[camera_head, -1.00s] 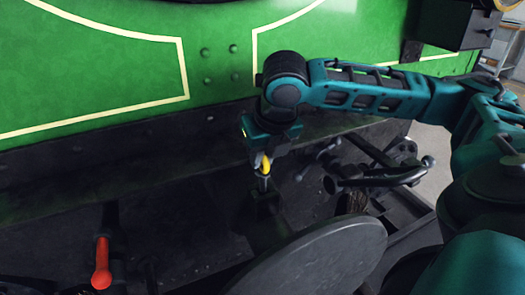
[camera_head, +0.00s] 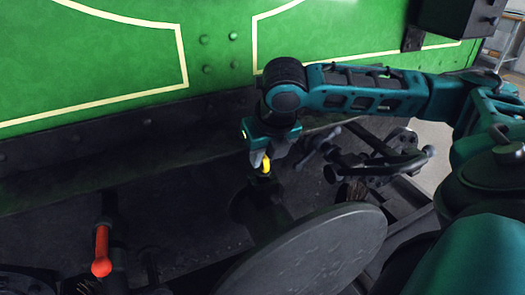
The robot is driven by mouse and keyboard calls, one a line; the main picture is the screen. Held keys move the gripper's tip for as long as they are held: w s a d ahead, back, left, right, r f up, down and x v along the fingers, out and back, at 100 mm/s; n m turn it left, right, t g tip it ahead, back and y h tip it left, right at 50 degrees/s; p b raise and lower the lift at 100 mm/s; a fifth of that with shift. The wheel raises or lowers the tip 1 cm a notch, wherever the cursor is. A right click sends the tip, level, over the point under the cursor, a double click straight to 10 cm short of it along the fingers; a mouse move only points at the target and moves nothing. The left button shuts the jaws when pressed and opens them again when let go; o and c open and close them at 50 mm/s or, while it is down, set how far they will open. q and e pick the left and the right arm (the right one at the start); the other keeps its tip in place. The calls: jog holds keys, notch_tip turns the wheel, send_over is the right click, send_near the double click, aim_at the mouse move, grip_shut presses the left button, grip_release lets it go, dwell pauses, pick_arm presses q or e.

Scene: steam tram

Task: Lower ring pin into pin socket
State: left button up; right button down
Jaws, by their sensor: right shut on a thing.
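My right gripper (camera_head: 266,158) hangs down from the right arm in front of the tram. It is shut on the ring pin (camera_head: 265,167), of which a small yellow part shows below the fingers. Just below the pin is a dark fitting that looks like the pin socket (camera_head: 247,205). The pin's lower end is at the top of this fitting, and almost none of its shank shows. How deep the pin sits in the socket is too dark to tell. My left gripper is not in view.
A large round dark buffer disc (camera_head: 315,255) stands in front, just below and right of the socket. Black pipes and levers (camera_head: 385,165) lie right of the gripper. A red handle (camera_head: 101,250) stands at lower left. The green tram side (camera_head: 90,55) rises behind.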

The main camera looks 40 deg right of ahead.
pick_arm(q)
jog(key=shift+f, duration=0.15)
pick_arm(e)
jog(key=shift+f, duration=0.65)
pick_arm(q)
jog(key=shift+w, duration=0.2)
pick_arm(e)
jog(key=shift+f, duration=0.2)
jog(key=c, duration=1)
grip_release()
pick_arm(q)
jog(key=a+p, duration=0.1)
jog(key=p, duration=0.1)
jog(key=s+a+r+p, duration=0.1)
jog(key=p, duration=0.1)
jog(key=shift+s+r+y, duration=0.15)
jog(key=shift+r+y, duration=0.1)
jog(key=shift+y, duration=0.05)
pick_arm(e)
jog(key=v, duration=1.3)
jog(key=shift+a, duration=0.1)
